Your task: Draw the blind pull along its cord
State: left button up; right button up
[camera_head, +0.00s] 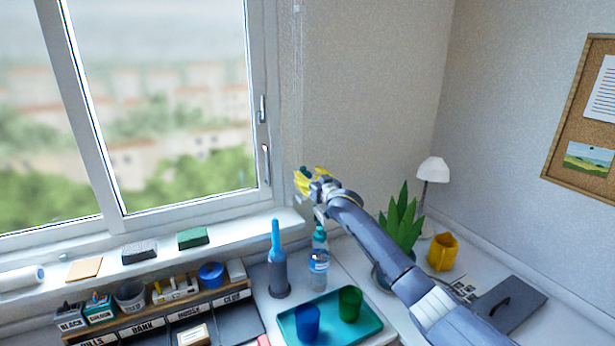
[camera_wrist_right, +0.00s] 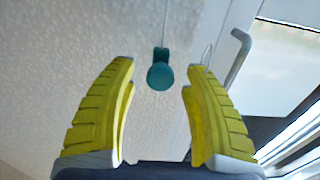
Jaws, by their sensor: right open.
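The blind pull (camera_wrist_right: 160,76) is a small teal knob hanging on a thin pale cord (camera_wrist_right: 165,30), in front of the textured wall. In the right wrist view it sits between my right gripper's (camera_wrist_right: 160,78) two yellow fingers, with a gap on each side. The fingers are spread and hold nothing. In the head view my right gripper (camera_head: 308,177) is beside the window frame, above the sill's right end. The teal pull (camera_head: 305,170) shows there only as a small patch at the fingers. My left gripper is not in view.
A plant (camera_head: 402,215), yellow mug (camera_head: 443,252) and lamp (camera_head: 432,170) are at the right. The window handle (camera_head: 266,165) is just left of the gripper.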

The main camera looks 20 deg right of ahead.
jog(key=shift+w+a, duration=0.1)
jog(key=shift+w, duration=0.25)
jog(key=shift+c, duration=0.3)
grip_shut()
jog(key=shift+r, duration=0.1)
